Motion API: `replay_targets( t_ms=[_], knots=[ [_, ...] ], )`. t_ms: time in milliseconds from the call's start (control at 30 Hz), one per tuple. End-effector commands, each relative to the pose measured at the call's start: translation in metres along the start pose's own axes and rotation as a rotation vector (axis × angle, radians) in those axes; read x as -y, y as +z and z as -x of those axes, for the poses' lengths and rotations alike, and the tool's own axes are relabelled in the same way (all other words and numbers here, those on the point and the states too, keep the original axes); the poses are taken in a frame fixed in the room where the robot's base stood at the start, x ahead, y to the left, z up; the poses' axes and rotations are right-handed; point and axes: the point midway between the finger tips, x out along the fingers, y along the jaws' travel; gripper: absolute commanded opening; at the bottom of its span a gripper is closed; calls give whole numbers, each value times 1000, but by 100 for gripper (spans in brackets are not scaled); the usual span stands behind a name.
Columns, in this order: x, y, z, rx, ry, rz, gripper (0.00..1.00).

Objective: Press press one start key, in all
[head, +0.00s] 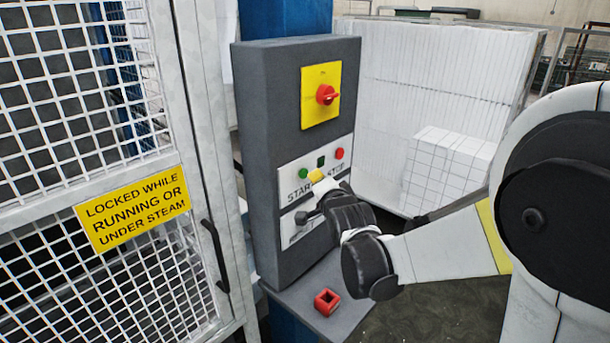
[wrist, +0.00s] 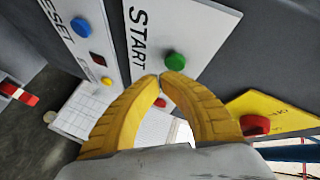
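The grey control box (head: 262,150) carries a white plate lettered START and STOP. The green start key (head: 303,173) is at the plate's left and the red stop key (head: 339,153) at its right, with a dark green square between them. My gripper (head: 317,175) is in front of this plate, its yellow fingertips close to the start key. In the wrist view the fingertips (wrist: 160,76) meet with nothing between them, just below the green start key (wrist: 175,61). I cannot tell whether they touch it. The lower plate is partly hidden by my gripper in the head view.
A yellow plate with a red rotary switch (head: 326,95) sits above the keys. In the wrist view a RESET plate has a blue button (wrist: 81,25). A red square piece (head: 327,301) rests on the ledge below. A mesh door (head: 180,100) stands left.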

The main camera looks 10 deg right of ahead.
Motion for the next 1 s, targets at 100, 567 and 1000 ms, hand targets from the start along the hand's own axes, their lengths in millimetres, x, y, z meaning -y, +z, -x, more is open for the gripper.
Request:
replay_targets(
  t_ms=[100, 567, 1000],
  knots=[
    [0, 0, 0, 0, 0, 0, 0],
    [-10, -10, 18, -1, 1, -3, 0],
    [-22, -22, 40, 0, 0, -1, 0]
  ],
)
